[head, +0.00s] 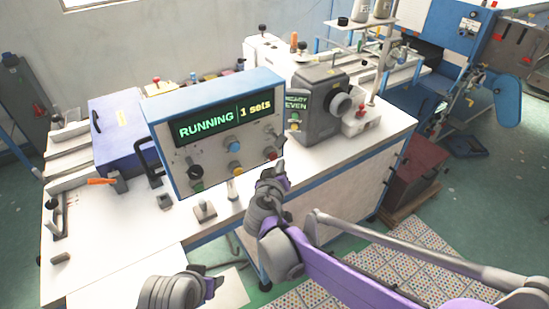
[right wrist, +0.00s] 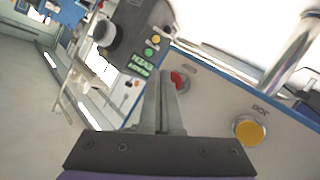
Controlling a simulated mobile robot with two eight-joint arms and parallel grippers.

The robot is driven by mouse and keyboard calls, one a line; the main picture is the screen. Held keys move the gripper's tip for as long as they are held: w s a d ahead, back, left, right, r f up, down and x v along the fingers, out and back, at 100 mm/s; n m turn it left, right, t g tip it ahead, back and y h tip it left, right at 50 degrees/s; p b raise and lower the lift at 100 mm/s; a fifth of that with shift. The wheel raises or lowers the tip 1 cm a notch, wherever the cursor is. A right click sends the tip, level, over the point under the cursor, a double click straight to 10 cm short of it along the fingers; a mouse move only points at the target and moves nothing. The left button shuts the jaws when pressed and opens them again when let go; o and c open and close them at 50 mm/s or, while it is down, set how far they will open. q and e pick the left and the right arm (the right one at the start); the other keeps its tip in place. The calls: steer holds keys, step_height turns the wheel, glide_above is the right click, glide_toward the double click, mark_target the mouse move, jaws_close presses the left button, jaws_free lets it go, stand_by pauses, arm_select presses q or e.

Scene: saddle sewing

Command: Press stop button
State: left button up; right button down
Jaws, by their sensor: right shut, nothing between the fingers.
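The control box (head: 222,112) stands on the white table, and its green screen (head: 226,119) reads "RUNNING" and "1 sets". A red button (head: 271,154) is at the lower right of its front panel. In the right wrist view the red button (right wrist: 181,80) shows just right of my fingertips, partly hidden by them; I cannot tell if they touch it. My right gripper (head: 282,172) is shut and empty, close in front of the panel's lower right corner. My left gripper (head: 213,282) is at the bottom of the head view, away from the panel; its jaw opening is unclear.
A blue button (head: 233,146) and black knob (head: 195,172) share the panel. A yellow button (right wrist: 249,130) labelled JOG is near the red one. A grey machine (head: 322,92) stands right of the box. A small lever (head: 205,211) stands on the table in front.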

steer(key=shift+w, duration=0.1)
steer(key=shift+w+a, duration=0.25)
steer(key=shift+w, duration=0.05)
steer(key=shift+w+a, duration=0.3)
steer(key=shift+w, duration=0.1)
stand_by(0.8)
steer(key=shift+s+d, duration=0.1)
steer(key=shift+s, duration=0.05)
steer(key=shift+s+d, duration=0.45)
steer(key=shift+s, duration=0.2)
steer(key=s+d, duration=0.1)
steer(key=s, duration=0.1)
steer(key=s+d+p, duration=0.1)
steer(key=s+d, duration=0.1)
stand_by(0.6)
stand_by(0.6)
